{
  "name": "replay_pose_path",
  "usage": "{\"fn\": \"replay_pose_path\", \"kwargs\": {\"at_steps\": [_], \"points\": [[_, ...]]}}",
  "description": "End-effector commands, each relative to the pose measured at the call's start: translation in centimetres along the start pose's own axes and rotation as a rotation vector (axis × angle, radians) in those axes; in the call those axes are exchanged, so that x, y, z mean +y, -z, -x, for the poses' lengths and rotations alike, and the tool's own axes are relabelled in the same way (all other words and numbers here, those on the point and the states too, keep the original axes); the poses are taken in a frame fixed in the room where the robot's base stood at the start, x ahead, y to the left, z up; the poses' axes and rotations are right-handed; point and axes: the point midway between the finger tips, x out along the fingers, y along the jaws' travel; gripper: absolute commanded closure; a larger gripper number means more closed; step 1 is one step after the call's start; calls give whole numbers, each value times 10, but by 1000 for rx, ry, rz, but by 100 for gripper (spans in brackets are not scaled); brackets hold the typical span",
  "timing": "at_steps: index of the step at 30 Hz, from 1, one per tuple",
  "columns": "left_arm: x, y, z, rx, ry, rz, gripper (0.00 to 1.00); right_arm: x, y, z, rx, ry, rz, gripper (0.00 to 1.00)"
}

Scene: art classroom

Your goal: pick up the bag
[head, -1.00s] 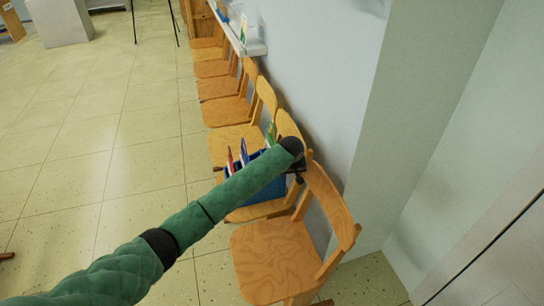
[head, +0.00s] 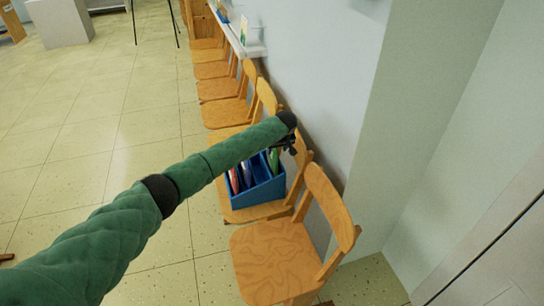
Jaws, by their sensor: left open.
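No thing that clearly looks like a bag shows; a blue open-topped holder (head: 268,190) with several coloured upright items in it stands on a wooden chair seat in the head view. My left arm crosses in front of the scene from the lower left and hides part of the holder's far side. My left gripper (head: 291,146) is small and dark, near that chair's backrest, above and beyond the holder in the picture. It is open, with nothing seen in it. My right gripper is out of view.
A row of wooden chairs lines the wall, the nearest chair (head: 275,258) with an empty seat. A white ledge (head: 250,48) runs along the wall above the farther chairs. A wall corner juts out on the right. The tiled floor at left is open.

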Motion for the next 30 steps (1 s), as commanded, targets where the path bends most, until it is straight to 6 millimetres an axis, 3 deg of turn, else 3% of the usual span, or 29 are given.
{"fn": "replay_pose_path", "kwargs": {"at_steps": [3,9,17,24,25,30], "points": [[-3,2,-15,1,2,0,49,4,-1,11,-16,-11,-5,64],[-3,1,-34,-1,1,0,49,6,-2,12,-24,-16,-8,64],[-2,1,-36,0,-1,0,49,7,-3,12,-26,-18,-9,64],[-2,1,-36,0,0,0,96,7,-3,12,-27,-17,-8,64],[-2,1,-36,0,0,0,100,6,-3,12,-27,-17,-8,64],[-2,1,-35,0,-1,0,100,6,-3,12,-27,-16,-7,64]]}}
